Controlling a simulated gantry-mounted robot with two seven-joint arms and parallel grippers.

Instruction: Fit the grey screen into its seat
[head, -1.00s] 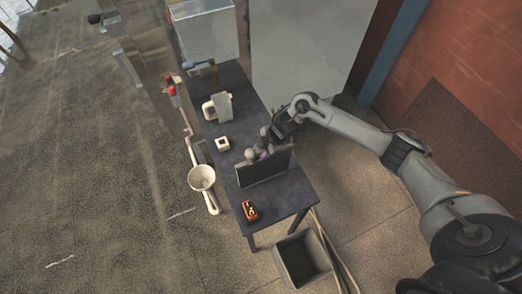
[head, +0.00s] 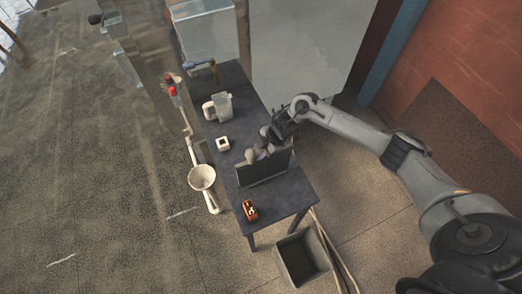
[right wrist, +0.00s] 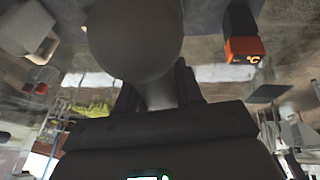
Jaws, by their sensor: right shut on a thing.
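My right gripper (head: 268,142) is over the dark table, just behind the upright dark panel (head: 265,170), which partly hides what is below it. In the right wrist view its two fingers (right wrist: 158,92) are shut on the narrow neck of a smooth grey thing (right wrist: 135,40) with a broad round end. This looks like the grey screen, but I cannot tell for sure. In the head view the held thing is small and unclear. I cannot make out the seat. My left gripper is not in view.
On the table (head: 290,198) are an orange device (head: 250,210), a small white square piece (head: 222,143) and a jug (head: 218,106). A pale funnel (head: 202,178) hangs at its left side. A clear box (head: 205,35) is at the far end, and a grey bin (head: 302,258) stands on the floor.

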